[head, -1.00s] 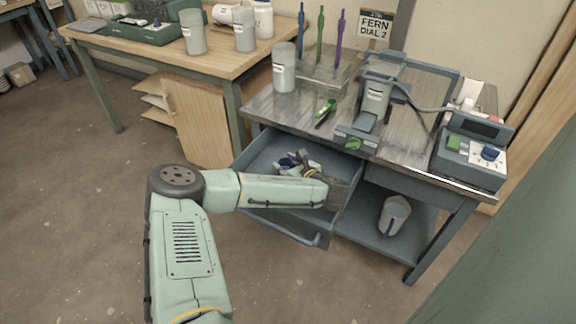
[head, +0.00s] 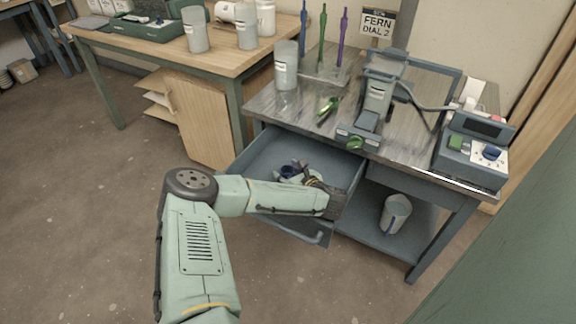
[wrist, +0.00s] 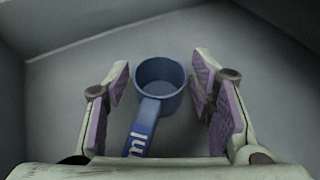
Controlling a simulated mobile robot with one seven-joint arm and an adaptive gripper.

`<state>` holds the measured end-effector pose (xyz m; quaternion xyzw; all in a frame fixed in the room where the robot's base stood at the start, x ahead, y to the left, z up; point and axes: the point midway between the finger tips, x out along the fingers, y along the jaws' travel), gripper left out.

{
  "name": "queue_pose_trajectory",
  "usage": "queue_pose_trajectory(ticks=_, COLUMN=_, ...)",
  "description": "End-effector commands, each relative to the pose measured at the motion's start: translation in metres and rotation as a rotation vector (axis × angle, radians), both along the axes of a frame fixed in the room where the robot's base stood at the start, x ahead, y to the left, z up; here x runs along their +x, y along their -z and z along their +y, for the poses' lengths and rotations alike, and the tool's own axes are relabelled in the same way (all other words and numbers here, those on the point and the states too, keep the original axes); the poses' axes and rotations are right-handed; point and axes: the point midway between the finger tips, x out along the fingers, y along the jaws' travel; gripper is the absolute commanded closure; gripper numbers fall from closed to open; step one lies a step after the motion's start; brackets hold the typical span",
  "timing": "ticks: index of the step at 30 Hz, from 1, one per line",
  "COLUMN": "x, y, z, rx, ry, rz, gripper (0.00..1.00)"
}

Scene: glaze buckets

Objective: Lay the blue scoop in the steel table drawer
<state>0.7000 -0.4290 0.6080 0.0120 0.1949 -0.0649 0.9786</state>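The steel table drawer (head: 262,155) is pulled open under the table top. The blue scoop (head: 286,170) shows partly inside it, with my gripper (head: 306,174) over and beside it. In the wrist view the scoop (wrist: 160,85) rests on the grey drawer floor (wrist: 60,110), its round cup upright and its handle toward my gripper. My gripper (wrist: 160,95) is open. Its two purple-padded fingers stand on either side of the scoop, with gaps visible at both sides. In the head view my arm hides part of the drawer.
A grey jar (head: 286,66) and a control box (head: 471,150) also stand there. A pale container (head: 396,214) is on the lower shelf. Drawer walls enclose my gripper closely.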

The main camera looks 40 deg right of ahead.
Motion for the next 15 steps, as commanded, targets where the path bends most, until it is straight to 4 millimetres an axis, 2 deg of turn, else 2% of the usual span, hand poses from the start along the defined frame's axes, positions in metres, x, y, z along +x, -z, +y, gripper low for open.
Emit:
queue_pose_trajectory(ticks=9, x=0.0, y=-0.001, z=0.0, rx=0.0, ry=0.0, rz=0.0, gripper=0.44)
queue_pose_trajectory(ticks=12, x=0.0, y=-0.007, z=0.0, rx=-0.001, ry=0.001, rz=-0.002, gripper=0.44)
queue_pose_trajectory(ticks=15, x=-0.012, y=-0.007, z=0.001, rx=-0.001, ry=0.003, rz=0.002, gripper=0.44)
